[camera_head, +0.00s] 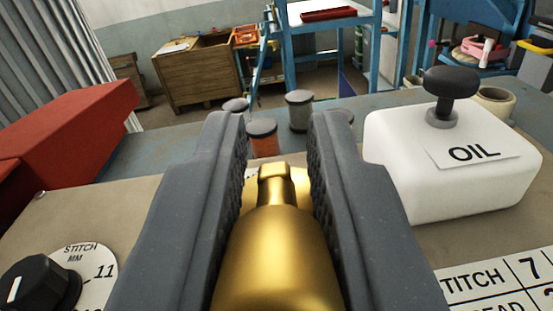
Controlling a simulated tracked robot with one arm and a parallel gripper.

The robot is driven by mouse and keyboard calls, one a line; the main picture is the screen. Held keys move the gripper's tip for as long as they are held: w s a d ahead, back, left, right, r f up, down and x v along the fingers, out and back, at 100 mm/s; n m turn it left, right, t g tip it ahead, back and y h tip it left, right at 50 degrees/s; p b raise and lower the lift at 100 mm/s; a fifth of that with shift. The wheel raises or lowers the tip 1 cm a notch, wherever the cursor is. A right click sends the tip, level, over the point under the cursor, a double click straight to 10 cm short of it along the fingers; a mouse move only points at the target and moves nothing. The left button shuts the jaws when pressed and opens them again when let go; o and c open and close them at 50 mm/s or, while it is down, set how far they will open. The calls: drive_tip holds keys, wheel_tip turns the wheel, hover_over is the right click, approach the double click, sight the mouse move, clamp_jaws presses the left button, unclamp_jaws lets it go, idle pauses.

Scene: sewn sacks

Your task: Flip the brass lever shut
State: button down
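A shiny brass lever (278,262) lies lengthwise between the two grey fingers of my gripper (277,130), at the bottom centre. Its near part is broad and rounded, and it narrows to a short neck with a squared end pointing away from me. The fingers stand apart, one on each side of it, with ribbed inner pads. Clear gaps show beside the neck near the fingertips. The broad part fills the space between the fingers, and I cannot tell whether they press on it. The lever's mount is hidden.
A white oil box (440,160) with a black knob stands close on the right. A red block (65,130) is at left, above a black stitch dial (42,285). Several capped spools, including an orange one (263,140), stand beyond the fingertips. A wooden crate (205,75) is farther back.

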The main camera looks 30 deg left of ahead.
drive_tip(key=shift+f+t+b, duration=0.25)
drive_tip(key=shift+t+b, duration=0.05)
drive_tip(key=shift+b, duration=0.6)
drive_tip(key=shift+f+b, duration=0.1)
drive_tip(key=shift+b, duration=0.4)
drive_tip(key=shift+t+b, duration=0.3)
drive_tip(key=shift+b, duration=0.2)
drive_tip(key=shift+y, duration=0.3)
drive_tip(key=c, duration=1.3)
unclamp_jaws()
drive_tip(key=shift+r, duration=0.2)
